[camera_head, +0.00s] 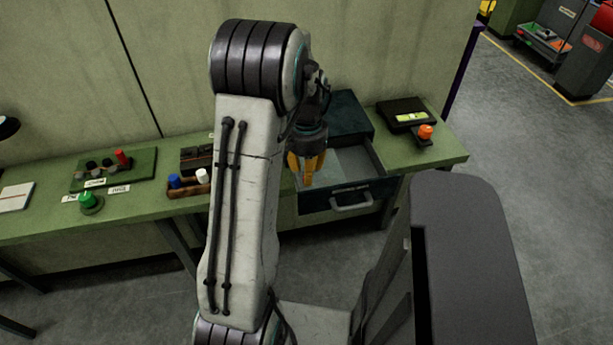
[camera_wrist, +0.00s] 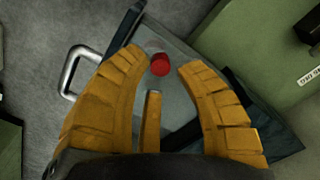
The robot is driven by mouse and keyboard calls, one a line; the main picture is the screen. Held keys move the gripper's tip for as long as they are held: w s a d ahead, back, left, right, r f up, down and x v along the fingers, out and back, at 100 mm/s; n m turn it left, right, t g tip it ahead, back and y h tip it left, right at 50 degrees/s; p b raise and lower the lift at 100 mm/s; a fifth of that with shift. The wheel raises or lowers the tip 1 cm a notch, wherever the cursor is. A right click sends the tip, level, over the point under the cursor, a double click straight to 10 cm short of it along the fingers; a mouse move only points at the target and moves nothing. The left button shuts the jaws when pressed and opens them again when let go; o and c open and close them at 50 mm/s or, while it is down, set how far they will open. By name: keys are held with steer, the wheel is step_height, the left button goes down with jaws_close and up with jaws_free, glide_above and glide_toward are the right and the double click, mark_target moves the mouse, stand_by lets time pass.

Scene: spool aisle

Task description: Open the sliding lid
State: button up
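My gripper (camera_head: 307,168) points down over the pulled-out drawer (camera_head: 385,188) of a dark blue-green cabinet (camera_head: 348,114). In the wrist view its yellow fingers are spread apart. A red round piece (camera_wrist: 160,65) shows between the fingertips, over the drawer's grey floor; I cannot tell whether anything touches it. It is hidden in the head view. A flat black box (camera_head: 398,106) with a yellow-green label lies on the bench right of the cabinet. I cannot tell for sure which part is the sliding lid.
An orange knob on a dark base (camera_head: 425,133) stands near the bench's right end. Left of my arm are a wooden rack with blue and white pieces (camera_head: 188,190), a green button (camera_head: 90,201) and a green board with a red piece (camera_head: 125,164). The drawer handle (camera_head: 352,204) sticks out in front.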

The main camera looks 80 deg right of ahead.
steer(key=shift+f, duration=1.35)
steer(key=shift+o, duration=0.4)
jaws_close()
steer(key=shift+s, duration=0.1)
